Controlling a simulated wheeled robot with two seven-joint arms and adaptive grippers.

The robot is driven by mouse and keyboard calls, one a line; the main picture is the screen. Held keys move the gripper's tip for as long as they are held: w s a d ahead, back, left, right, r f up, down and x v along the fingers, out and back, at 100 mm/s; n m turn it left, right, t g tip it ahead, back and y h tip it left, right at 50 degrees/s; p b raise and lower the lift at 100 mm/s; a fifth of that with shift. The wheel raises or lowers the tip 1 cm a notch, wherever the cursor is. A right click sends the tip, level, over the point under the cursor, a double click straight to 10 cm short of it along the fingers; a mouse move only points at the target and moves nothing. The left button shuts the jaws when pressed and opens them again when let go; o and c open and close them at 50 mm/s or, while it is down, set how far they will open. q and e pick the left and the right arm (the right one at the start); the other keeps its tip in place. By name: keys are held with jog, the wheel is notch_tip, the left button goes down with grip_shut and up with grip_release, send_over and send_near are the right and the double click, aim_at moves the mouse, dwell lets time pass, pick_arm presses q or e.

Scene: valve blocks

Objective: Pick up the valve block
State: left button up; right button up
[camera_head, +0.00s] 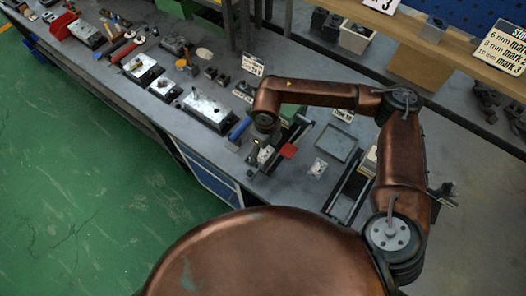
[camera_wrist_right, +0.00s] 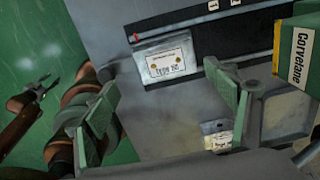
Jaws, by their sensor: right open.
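In the head view my right gripper (camera_head: 262,158) hangs over the bench by a small pale part, which I cannot identify for sure. At the wrist view's left edge, a dark claw-like end (camera_wrist_right: 35,98) looks like my left gripper; its state is unclear.
A green box (camera_wrist_right: 297,55) with lettering stands close to the right finger. In the head view, a red piece (camera_head: 288,151) and a blue cylinder (camera_head: 240,129) lie near the gripper. An empty-looking grey tray (camera_head: 337,143) is to the right. Metal plates (camera_head: 208,110) lie left.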

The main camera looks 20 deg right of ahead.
aim_at(264, 153)
jog(key=shift+s+d+f, duration=0.1)
jog(key=shift+s+f, duration=0.15)
jog(key=shift+f, duration=0.3)
jog(key=shift+s+d+f, duration=0.1)
jog(key=shift+s+f, duration=0.1)
jog(key=shift+f, duration=0.3)
jog(key=w+f, duration=0.3)
jog(key=shift+w+a+f, duration=0.1)
jog(key=shift+w+f, duration=0.1)
jog(key=shift+w, duration=0.05)
jog(key=shift+s+r, duration=0.2)
jog(key=shift+s, duration=0.1)
jog(key=shift+c, duration=0.7)
jog(key=shift+s+r, duration=0.4)
jog(key=shift+s, duration=0.4)
jog(key=c, duration=0.3)
jog(key=shift+w+f, duration=0.35)
jog(key=shift+w, duration=0.15)
jog(key=c, duration=0.3)
jog(key=shift+w, duration=0.15)
jog(key=shift+c, duration=0.9)
jog(key=shift+s+r, duration=0.1)
jog(key=shift+s, duration=0.15)
jog(key=c, duration=0.3)
jog(key=shift+w, duration=0.15)
jog(key=c, duration=0.3)
pick_arm(q)
jog(key=shift+w, duration=0.55)
pick_arm(e)
jog(key=shift+c, duration=0.4)
